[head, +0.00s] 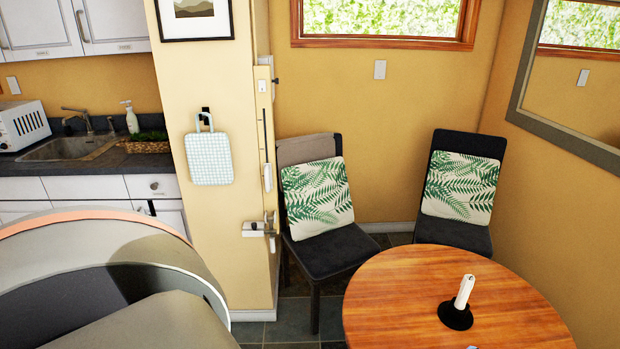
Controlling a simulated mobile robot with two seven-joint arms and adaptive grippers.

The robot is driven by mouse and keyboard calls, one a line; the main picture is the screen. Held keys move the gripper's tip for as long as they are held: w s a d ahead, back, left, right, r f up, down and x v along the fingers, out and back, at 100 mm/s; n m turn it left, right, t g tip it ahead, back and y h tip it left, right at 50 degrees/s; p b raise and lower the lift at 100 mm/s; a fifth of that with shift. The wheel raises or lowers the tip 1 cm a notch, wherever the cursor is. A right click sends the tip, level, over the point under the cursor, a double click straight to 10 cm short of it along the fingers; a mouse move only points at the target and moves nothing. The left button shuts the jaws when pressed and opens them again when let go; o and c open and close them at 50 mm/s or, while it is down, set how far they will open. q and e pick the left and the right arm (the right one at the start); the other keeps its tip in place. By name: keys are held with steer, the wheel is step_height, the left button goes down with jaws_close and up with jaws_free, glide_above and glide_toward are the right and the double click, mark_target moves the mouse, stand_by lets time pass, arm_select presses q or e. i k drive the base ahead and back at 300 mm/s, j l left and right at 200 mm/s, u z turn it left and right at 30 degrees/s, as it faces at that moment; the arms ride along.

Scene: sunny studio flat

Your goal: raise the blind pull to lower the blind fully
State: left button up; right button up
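A narrow upright strip (264,125) with a dark slot runs along the wall corner left of the chairs. A small white handle (267,177) sits near its lower end and looks like the blind pull, though it is small in the picture. The window (385,22) is at the top centre, cut off by the upper edge. Its visible lower part shows green foliage outside and no blind across it. Neither of my grippers can be made out in the head view.
A pale fitting with a metal lever (258,228) juts out below the strip. Two dark chairs (340,245) with leaf-print cushions stand by the wall. A checked pot holder (209,155) hangs on the wall.

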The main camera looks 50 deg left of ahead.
mark_target(267, 168)
steer(key=u, duration=1.9)
steer(key=i+j+z, duration=0.1)
steer(key=z, duration=0.3)
steer(key=j+z, duration=0.1)
steer(key=z, duration=0.35)
steer(key=j+z, duration=0.2)
steer(key=z, duration=0.2)
steer(key=i+j+z, duration=0.1)
steer(key=j+z, duration=0.4)
steer(key=j, duration=0.45)
